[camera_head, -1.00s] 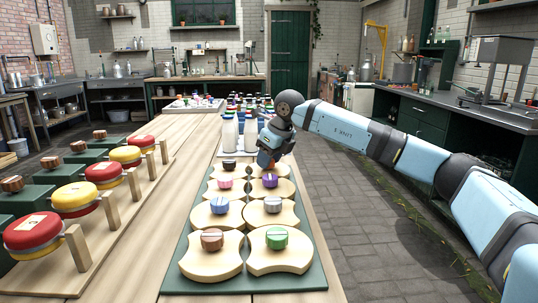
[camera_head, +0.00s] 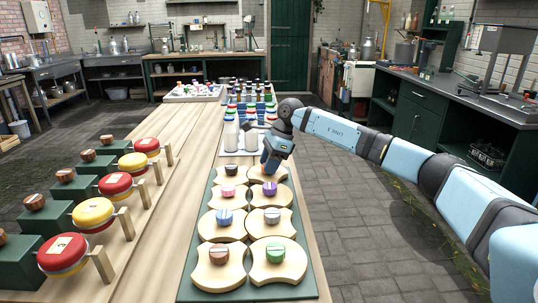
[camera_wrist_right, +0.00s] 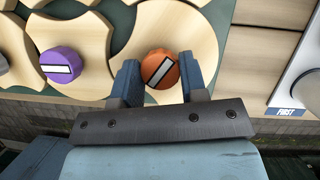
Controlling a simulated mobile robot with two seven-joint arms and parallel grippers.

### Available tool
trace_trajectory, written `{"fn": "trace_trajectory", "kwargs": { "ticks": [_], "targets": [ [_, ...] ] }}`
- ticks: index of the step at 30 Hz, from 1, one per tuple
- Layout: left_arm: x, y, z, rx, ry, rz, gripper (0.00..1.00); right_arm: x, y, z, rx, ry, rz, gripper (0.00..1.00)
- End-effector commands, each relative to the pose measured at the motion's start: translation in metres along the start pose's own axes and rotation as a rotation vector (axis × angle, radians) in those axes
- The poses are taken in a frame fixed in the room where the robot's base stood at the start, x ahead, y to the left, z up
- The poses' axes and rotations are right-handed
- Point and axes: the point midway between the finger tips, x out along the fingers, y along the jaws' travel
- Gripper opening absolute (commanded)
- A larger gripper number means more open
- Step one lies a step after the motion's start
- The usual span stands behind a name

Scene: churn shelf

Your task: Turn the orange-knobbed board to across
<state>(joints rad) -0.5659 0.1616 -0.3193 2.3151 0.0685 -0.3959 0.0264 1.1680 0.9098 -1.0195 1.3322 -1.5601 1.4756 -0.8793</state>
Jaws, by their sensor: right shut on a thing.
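My right gripper (camera_head: 268,168) is at the far right of the green tray (camera_head: 311,288), over the orange-knobbed board (camera_head: 281,175). In the right wrist view its two fingers stand on either side of the orange knob (camera_wrist_right: 160,69), and it is shut on that knob. The knob's white bar slants from lower left to upper right. The pale wooden board (camera_wrist_right: 196,50) lies around the knob, with curved edges. In the head view the gripper mostly hides the knob. My left gripper is not in view.
Beside it are boards with a purple knob (camera_head: 269,188) and a black knob (camera_head: 231,169). Several more knobbed boards fill the tray's near part. White bottles (camera_head: 231,136) stand just behind the tray. A rack of red and yellow discs (camera_head: 92,213) stands at left.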

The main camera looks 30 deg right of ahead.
Motion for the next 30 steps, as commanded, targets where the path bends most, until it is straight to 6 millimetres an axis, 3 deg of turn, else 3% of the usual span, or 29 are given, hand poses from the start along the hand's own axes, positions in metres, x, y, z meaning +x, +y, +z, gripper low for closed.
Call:
{"fn": "trace_trajectory", "kwargs": {
  "ticks": [12, 30],
  "targets": [
    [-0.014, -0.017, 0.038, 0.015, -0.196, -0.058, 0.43, -0.001, -0.002, 0.002, -0.339, -0.001, 0.141, 0.16],
    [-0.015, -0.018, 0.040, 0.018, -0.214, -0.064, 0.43, 0.000, -0.002, 0.001, -0.553, 0.001, 0.229, 0.16]
  ]
}}
